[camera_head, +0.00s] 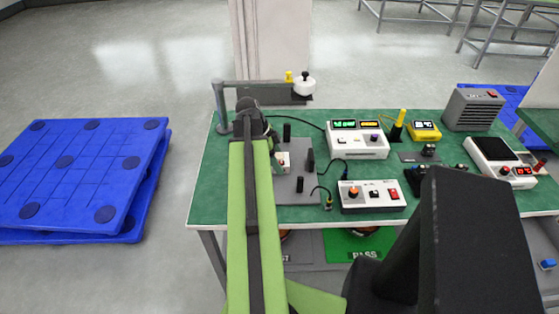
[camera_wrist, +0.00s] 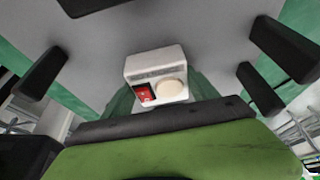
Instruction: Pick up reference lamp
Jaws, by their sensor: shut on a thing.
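The reference lamp, a small white box with a red switch and a cream round dome, shows in the middle of the wrist view (camera_wrist: 155,65). In the head view the lamp (camera_head: 284,160) is a small white block at the grey plate, partly hidden by my arm. My gripper (camera_wrist: 160,92) is shut on it, with green finger parts at either side of the box. In the head view my gripper (camera_head: 277,150) reaches down to it from the dark wrist. I cannot tell whether the lamp still touches the plate.
The grey plate (camera_head: 299,196) has several black posts (camera_head: 310,160) around the lamp. A grey post with an overhanging arm (camera_head: 250,85) stands at the back left of the green table (camera_head: 206,200). A white control box (camera_head: 370,196) and other devices stand to the right.

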